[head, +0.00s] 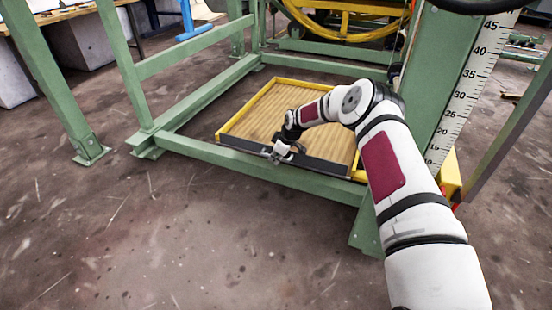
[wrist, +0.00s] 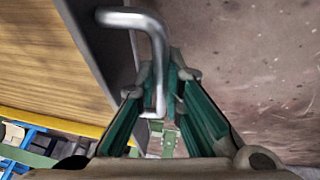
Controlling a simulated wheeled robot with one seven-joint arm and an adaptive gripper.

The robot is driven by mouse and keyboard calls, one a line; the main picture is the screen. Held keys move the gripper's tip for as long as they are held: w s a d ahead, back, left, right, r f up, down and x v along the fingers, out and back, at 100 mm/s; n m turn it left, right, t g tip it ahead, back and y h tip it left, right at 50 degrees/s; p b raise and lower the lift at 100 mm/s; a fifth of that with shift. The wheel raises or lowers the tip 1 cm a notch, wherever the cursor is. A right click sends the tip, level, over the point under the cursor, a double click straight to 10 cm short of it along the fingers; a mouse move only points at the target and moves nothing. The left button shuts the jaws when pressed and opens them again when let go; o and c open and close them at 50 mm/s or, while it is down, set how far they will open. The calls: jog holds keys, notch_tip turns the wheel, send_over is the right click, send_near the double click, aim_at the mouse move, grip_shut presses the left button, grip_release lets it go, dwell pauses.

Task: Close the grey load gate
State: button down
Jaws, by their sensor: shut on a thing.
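The grey load gate (head: 322,166) is a long dark panel along the front edge of the wooden platform in the head view. In the wrist view the gate (wrist: 92,45) is a dark strip beside the wood, and a bent metal handle (wrist: 135,19) stands out from it. My gripper (head: 278,152) is at the middle of the gate. In the wrist view its two green-sided fingers (wrist: 160,88) are closed around the straight part of the handle. The fingers partly hide the handle's lower end. The gate's exact tilt is hard to tell.
The wooden platform (head: 285,108) has yellow side rims and lies inside a green steel frame (head: 208,92). A green post with a numbered scale (head: 470,75) stands at the right. A yellow ring (head: 345,30) is behind. The floor in front is clear.

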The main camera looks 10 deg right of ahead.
jog(key=shift+w, duration=0.15)
jog(key=c, duration=2)
grip_release()
jog(key=shift+o, duration=0.2)
jog(key=v, duration=1.2)
jog(key=shift+d, duration=0.1)
